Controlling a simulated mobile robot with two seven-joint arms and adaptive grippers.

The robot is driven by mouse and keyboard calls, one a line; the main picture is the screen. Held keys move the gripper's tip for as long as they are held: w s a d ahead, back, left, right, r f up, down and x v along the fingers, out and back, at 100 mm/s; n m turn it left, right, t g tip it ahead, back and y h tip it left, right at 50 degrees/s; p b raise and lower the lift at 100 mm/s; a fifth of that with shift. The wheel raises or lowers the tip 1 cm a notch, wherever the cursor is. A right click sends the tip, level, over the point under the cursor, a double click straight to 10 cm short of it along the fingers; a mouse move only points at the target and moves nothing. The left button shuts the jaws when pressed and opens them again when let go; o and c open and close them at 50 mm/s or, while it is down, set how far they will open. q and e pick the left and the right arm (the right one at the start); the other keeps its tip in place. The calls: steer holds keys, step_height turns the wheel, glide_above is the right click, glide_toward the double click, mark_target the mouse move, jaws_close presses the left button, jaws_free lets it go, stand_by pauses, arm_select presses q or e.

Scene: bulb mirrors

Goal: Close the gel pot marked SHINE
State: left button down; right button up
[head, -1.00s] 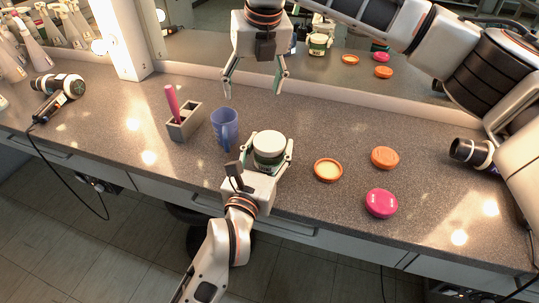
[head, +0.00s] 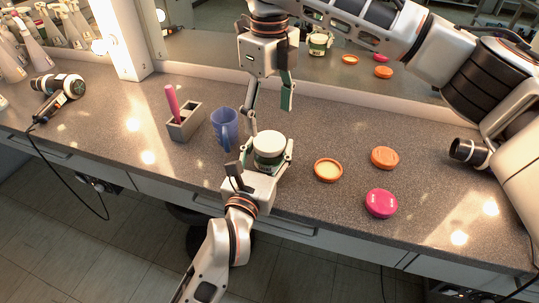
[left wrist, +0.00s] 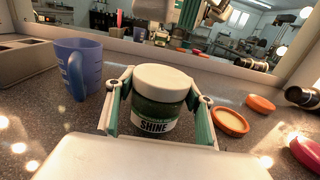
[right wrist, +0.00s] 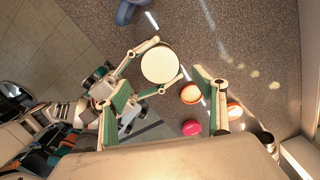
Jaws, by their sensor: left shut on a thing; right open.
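The gel pot marked SHINE (left wrist: 153,112) is dark green with a pale label and stands upright on the counter. A white lid (head: 269,141) sits on its top; I cannot tell whether it is screwed tight. My left gripper (head: 270,158) is shut around the pot's body, with one finger on each side in the left wrist view. My right gripper (head: 270,108) is open and empty above and behind the pot, pointing down. In the right wrist view the round white lid (right wrist: 159,65) shows between its spread fingers, apart from them.
An open orange pot (head: 328,170) with pale contents, an orange lid (head: 385,157) and a pink pot (head: 381,203) lie to the right. A blue mug (head: 224,127) and a grey holder (head: 185,122) stand to the left. A mirror runs along the back.

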mark_target(270, 141)
step_height(270, 141, down, 7)
steer(key=shift+r, duration=0.1)
stand_by(0.4)
steer(key=c, duration=1.2)
steer(key=o, duration=1.3)
steer(key=shift+r, duration=2.3)
steer(key=shift+c, duration=0.5)
